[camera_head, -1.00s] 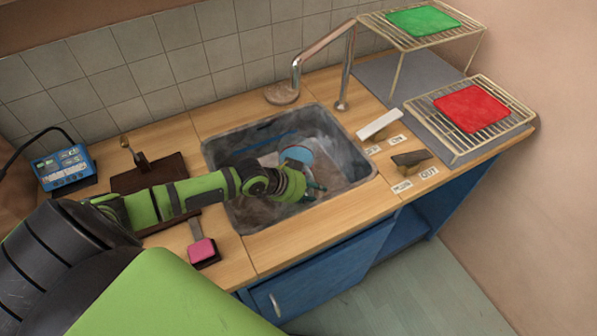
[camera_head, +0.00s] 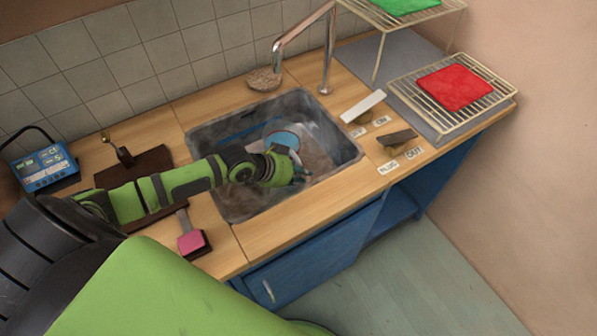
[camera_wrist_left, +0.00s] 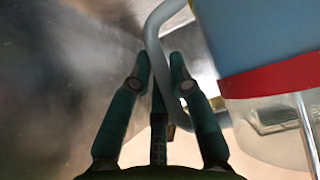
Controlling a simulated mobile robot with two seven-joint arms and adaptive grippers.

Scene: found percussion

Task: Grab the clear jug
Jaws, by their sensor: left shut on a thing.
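The clear jug (camera_head: 283,141) is in the sink (camera_head: 232,216), with a blue part showing at its top. In the left wrist view the jug (camera_wrist_left: 265,80) fills the right side, with a blue surface, a red band and a see-through part. Its grey handle (camera_wrist_left: 154,30) runs down between my fingers. My left gripper (camera_head: 300,176) reaches into the sink beside the jug. In the left wrist view my left gripper (camera_wrist_left: 160,62) is shut on the handle. My arm and gripper hide part of the jug in the head view. My right gripper is not in view.
A faucet (camera_head: 328,50) stands behind the sink. To the right are a white lever (camera_head: 362,106), a dark lever (camera_head: 397,137) and a wire rack (camera_head: 493,98) with a red cloth (camera_head: 455,87). A pink-faced block (camera_head: 191,242) lies at the front left.

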